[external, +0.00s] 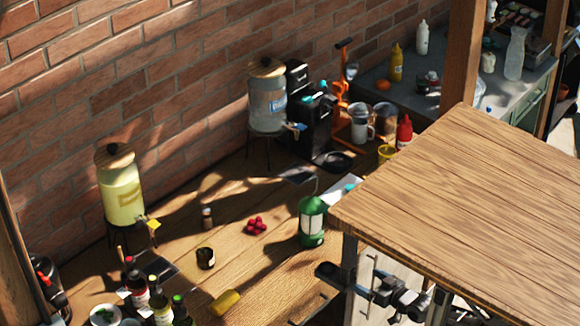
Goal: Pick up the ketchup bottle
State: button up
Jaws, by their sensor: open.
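The ketchup bottle (404,133) appears as a red squeeze bottle with a narrow pointed top. It stands upright at the back right of the wooden counter, just behind the near raised tabletop's edge. A yellow cup (386,153) is beside it at lower left. My gripper (338,280) shows at the lower middle, by the left corner of the raised tabletop. It is open, and no object shows between its jaws. It is well apart from the bottle, nearer the camera. The tabletop hides part of my arm.
The raised wooden tabletop (470,190) fills the right. An orange press (342,95), a glass mug (360,122) and a dark coffee machine (305,110) crowd the area left of the bottle.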

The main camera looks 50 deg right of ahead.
jog(key=w+d+r+m+g+h+b, duration=0.15)
jog(key=d+r+m+h, duration=0.4)
jog(key=d, duration=0.95)
jog(key=w+d+r+m+g+h, duration=0.25)
jog(key=d+m+h, duration=0.6)
jog(key=d, duration=0.55)
jog(key=w+d+r+m+g+h+b, duration=0.15)
jog(key=d+r+m+h, duration=0.4)
jog(key=d, duration=0.95)
notch_tip(320, 180, up, 6)
jog(key=m+t+y+p, duration=0.5)
jog(key=m+y+p, duration=0.5)
jog(key=m, duration=1.2)
send_over(408, 138)
jog(key=b+v, duration=0.1)
jog(key=v, duration=0.2)
jog(key=shift+w+d+r+n+y, duration=0.1)
jog(key=shift+w+r+n+y, duration=0.15)
jog(key=shift+y, duration=0.3)
jog(key=shift+g, duration=0.25)
notch_tip(408, 138, down, 8)
jog(key=shift+r+b, duration=0.15)
jog(key=shift+b, duration=0.5)
jog(key=shift+w+d+r, duration=0.25)
jog(key=shift+w+d, duration=0.35)
jog(key=shift+w, duration=0.25)
jog(key=shift+x, duration=2.65)
